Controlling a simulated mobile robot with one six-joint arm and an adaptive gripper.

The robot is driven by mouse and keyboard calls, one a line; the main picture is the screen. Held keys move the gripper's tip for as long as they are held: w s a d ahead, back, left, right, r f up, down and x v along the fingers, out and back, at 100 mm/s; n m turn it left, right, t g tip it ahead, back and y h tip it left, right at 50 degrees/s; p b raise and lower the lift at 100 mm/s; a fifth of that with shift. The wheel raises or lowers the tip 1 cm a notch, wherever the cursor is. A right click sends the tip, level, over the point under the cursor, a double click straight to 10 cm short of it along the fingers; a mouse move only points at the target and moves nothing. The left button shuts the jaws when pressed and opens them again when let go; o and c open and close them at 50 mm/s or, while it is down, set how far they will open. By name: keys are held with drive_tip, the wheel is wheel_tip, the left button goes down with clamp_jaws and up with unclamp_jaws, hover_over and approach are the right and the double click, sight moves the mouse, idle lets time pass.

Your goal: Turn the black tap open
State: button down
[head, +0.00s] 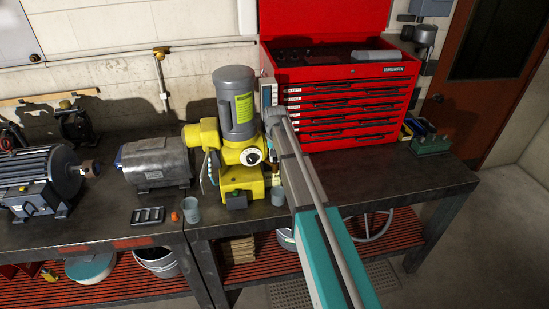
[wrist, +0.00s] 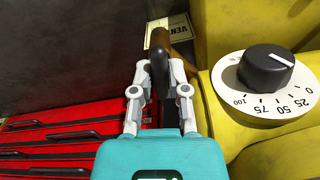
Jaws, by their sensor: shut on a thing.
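In the wrist view, the black tap (wrist: 160,62) shows as a dark upright handle beside the yellow pump, close to a brown metal part (wrist: 181,34). My gripper (wrist: 161,74) has one finger on each side of the handle and is shut on it. The fingers cover part of the handle, so its exact angle is hard to tell. A pale tag (wrist: 158,30) with letters starting "VEN" is just behind it. In the head view, my arm hides the tap and fingertips at the right side of the yellow pump (head: 241,178).
A black dial knob (wrist: 266,68) on a white numbered plate is close to the right of my gripper. A red tool chest (head: 345,105) stands on the bench to the right. Motors (head: 155,163) and a grey cup (head: 192,210) are left. The bench's right front is clear.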

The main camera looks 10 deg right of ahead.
drive_tip(key=shift+n, duration=1.2)
drive_tip(key=c, duration=0.6)
unclamp_jaws()
drive_tip(key=shift+c, duration=0.2)
drive_tip(key=s+f+b, duration=0.2)
drive_tip(key=s, duration=1.2)
drive_tip(key=s+f+b, duration=0.2)
drive_tip(key=s, duration=1.3)
drive_tip(key=shift+a+f+b, duration=0.2)
drive_tip(key=shift+f+b, duration=0.2)
